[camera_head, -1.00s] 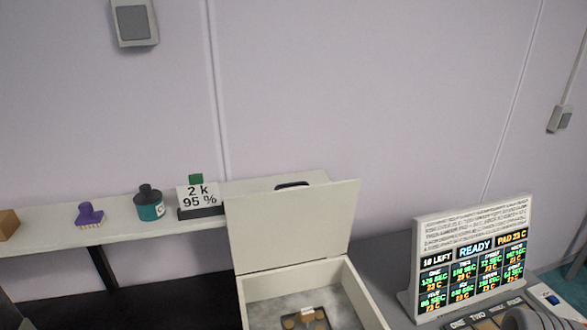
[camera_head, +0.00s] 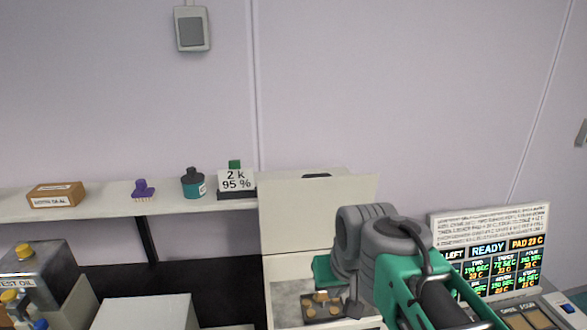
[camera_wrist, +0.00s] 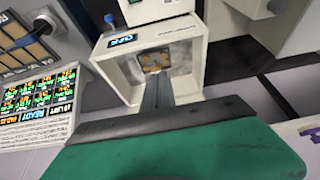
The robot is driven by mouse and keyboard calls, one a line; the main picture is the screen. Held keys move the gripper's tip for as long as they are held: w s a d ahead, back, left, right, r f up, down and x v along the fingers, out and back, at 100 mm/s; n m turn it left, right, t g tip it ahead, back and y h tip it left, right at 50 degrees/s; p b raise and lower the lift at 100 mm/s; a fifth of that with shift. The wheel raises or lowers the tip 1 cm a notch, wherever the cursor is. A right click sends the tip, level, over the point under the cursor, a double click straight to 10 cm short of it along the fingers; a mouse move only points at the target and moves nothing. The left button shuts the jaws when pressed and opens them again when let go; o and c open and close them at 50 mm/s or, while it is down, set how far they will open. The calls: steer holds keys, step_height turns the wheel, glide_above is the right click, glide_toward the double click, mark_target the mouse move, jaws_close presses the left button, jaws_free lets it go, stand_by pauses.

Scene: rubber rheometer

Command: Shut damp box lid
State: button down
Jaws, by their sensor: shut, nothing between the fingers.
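The damp box (camera_head: 286,300) is a white open box at the lower centre of the head view. Its lid (camera_head: 290,210) stands up at the back, with a dark handle at its top edge. Inside lies a small brown tray (camera_head: 322,306) with several round pieces. My gripper (camera_head: 355,303) is in front of the right part of the box and hides some of it and of the lid. In the wrist view, the box (camera_wrist: 112,68) and the tray (camera_wrist: 153,60) show beyond my shut, empty gripper (camera_wrist: 156,90). I cannot tell whether it touches the box.
A shelf (camera_head: 100,208) behind carries a cardboard box (camera_head: 56,194), a purple brush (camera_head: 143,190), a teal bottle (camera_head: 193,184) and a 95 % sign (camera_head: 237,180). A display panel (camera_head: 490,250) stands right of the box. A test oil can (camera_head: 35,275) is at left.

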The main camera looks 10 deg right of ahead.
steer(key=w+d+r+t, duration=0.1)
steer(key=w+r, duration=0.5)
steer(key=w, duration=0.5)
steer(key=w+d+r+t+p, duration=0.1)
steer(key=w+r, duration=0.6)
steer(key=w, duration=0.4)
steer(key=w+d+r+t, duration=0.1)
steer(key=w+d+r, duration=0.1)
steer(key=w+r, duration=0.65)
steer(key=p+x, duration=0.1)
steer(key=x, duration=1.2)
steer(key=shift+a+p, duration=0.1)
steer(key=shift+p, duration=0.3)
steer(key=s, duration=0.1)
steer(key=s+b, duration=0.1)
steer(key=s, duration=0.1)
steer(key=shift+f+b, duration=0.3)
steer(key=shift+f, duration=0.05)
steer(key=shift+s+f, duration=0.2)
steer(key=shift+s, duration=0.25)
steer(key=shift+f, duration=0.1)
